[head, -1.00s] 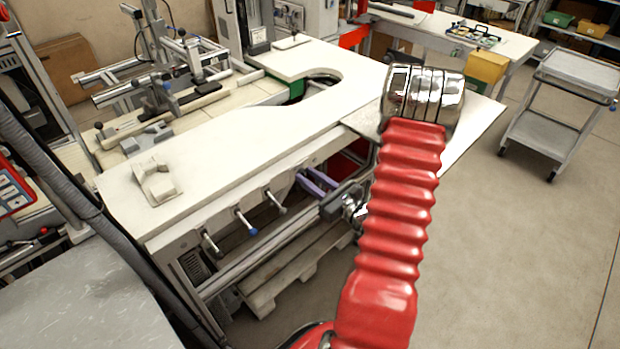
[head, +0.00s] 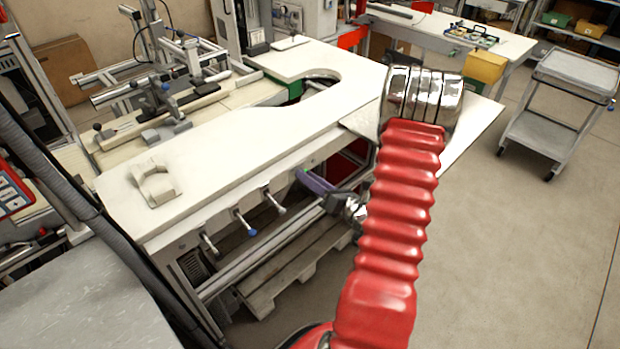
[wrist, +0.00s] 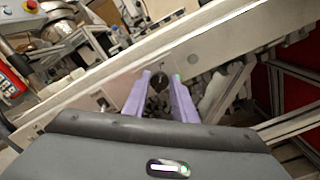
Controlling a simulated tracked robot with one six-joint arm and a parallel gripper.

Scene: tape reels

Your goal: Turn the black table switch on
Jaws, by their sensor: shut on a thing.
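The black switch (wrist: 158,80) shows in the wrist view as a small dark knob on the pale front panel of the table, between my fingertips. My gripper (wrist: 162,80) has two purple fingers, one on each side of the knob, and is shut on it. In the head view my gripper (head: 303,174) is at the table's front face, below the top, with the fingers overlapping each other. The switch is hidden there. Whether the switch is turned cannot be told.
The white tabletop (head: 235,140) has a curved cut-out and a pale bracket (head: 155,183) on it. Several levers, one with a blue end (head: 243,222), stick out of the front left of my gripper. A wooden pallet (head: 285,265) lies below. A grey cart (head: 560,100) stands right.

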